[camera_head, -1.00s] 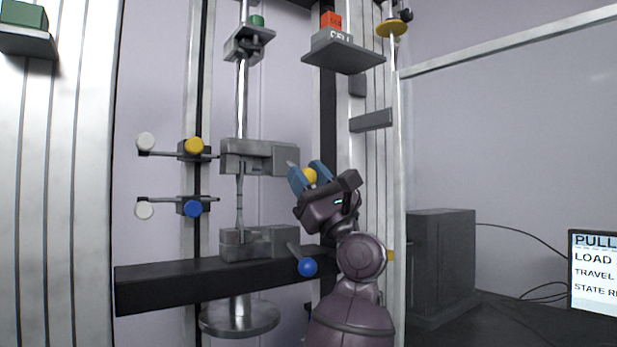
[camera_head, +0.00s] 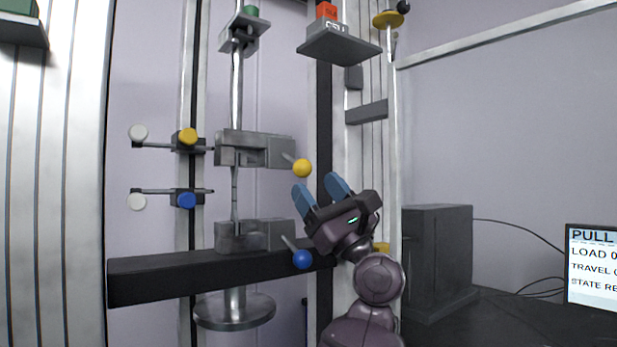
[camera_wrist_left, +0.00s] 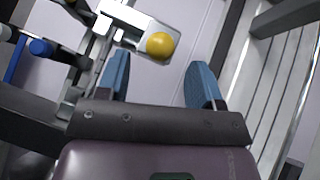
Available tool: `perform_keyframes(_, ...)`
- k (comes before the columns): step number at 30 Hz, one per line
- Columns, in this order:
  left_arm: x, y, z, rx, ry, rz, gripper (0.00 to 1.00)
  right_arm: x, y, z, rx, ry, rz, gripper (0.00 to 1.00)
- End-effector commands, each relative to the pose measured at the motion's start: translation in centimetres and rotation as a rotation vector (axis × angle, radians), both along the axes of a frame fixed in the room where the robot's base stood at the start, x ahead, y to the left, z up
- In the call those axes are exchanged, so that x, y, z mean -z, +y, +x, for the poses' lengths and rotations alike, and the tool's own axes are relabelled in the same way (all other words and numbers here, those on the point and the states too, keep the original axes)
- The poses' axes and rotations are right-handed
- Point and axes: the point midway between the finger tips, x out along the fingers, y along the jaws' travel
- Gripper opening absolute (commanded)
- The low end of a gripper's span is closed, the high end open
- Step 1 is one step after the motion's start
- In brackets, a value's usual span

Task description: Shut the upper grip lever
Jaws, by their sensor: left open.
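The upper grip (camera_head: 240,149) is a grey block on the vertical rod. Its lever ends in a yellow ball (camera_head: 302,168), which sticks out to the right of the block. My left gripper (camera_head: 319,186) is open and empty, below and to the right of the yellow ball, with its blue fingers pointing up. In the left wrist view the yellow ball (camera_wrist_left: 160,45) lies beyond the two open fingers (camera_wrist_left: 158,82), between them and apart from both. The lower grip (camera_head: 262,236) has a lever with a blue ball (camera_head: 302,259), just left of my gripper's body.
A dark crossbeam (camera_head: 180,274) runs under the lower grip. Yellow and blue knobs (camera_head: 187,136) on side rods stand at the left. A grey shelf (camera_head: 338,52) with a red block juts out above. A dark cabinet (camera_head: 437,255) and a screen (camera_head: 590,265) are at the right.

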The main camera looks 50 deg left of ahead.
Motion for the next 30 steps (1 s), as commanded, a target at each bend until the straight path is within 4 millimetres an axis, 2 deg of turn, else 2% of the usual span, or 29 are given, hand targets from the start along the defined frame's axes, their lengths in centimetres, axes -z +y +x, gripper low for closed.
perform_keyframes(1, 1.1, -0.6, 0.4, 0.003, 0.007, 0.0, 0.6, 0.3, 0.0, -0.1, 0.001, 0.006, -0.001, 0.0)
perform_keyframes(3, 2.0, -1.4, 0.5, 0.001, 0.006, 0.0, 0.6, 0.5, -0.1, -0.1, 0.001, 0.008, -0.001, 0.0)
perform_keyframes(10, 3.9, -3.1, 0.8, 0.0, 0.003, 0.0, 0.6, 0.5, -0.1, 0.4, -0.002, 0.002, -0.001, 0.0)
perform_keyframes(30, 4.2, -3.6, 0.8, 0.0, 0.0, 0.001, 0.6, 0.4, -0.1, 0.0, -0.002, 0.006, -0.004, 0.0)
